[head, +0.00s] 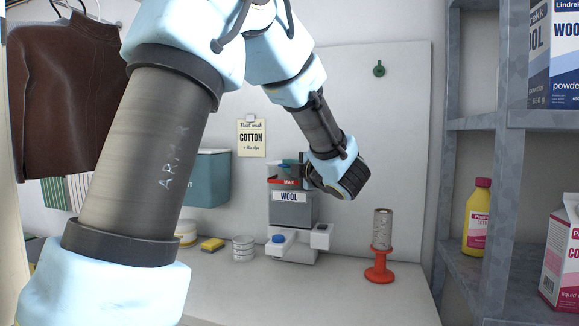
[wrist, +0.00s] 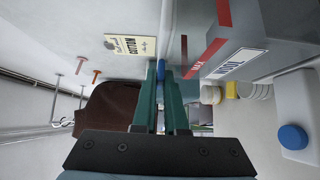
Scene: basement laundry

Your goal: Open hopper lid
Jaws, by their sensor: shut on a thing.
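The hopper (head: 291,208) is a grey box with a WOOL label and a red MAX stripe, standing on a white dispenser base (head: 290,243). It also shows on its side in the wrist view (wrist: 262,38). My gripper (head: 300,162) is at the top of the hopper, reaching in from the right. In the wrist view its teal fingers (wrist: 161,72) are closed on a small blue piece (wrist: 161,74), apparently the lid's handle. The fingers hide most of that piece. The lid itself is hard to make out, and I cannot tell how far it is raised.
A red stand with a grey roll (head: 382,228) is right of the dispenser. White tubs (head: 243,248) and a yellow sponge (head: 212,244) lie left. A teal box (head: 208,180) hangs on the wall. Shelves (head: 510,150) with bottles and boxes bound the right. The front counter is clear.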

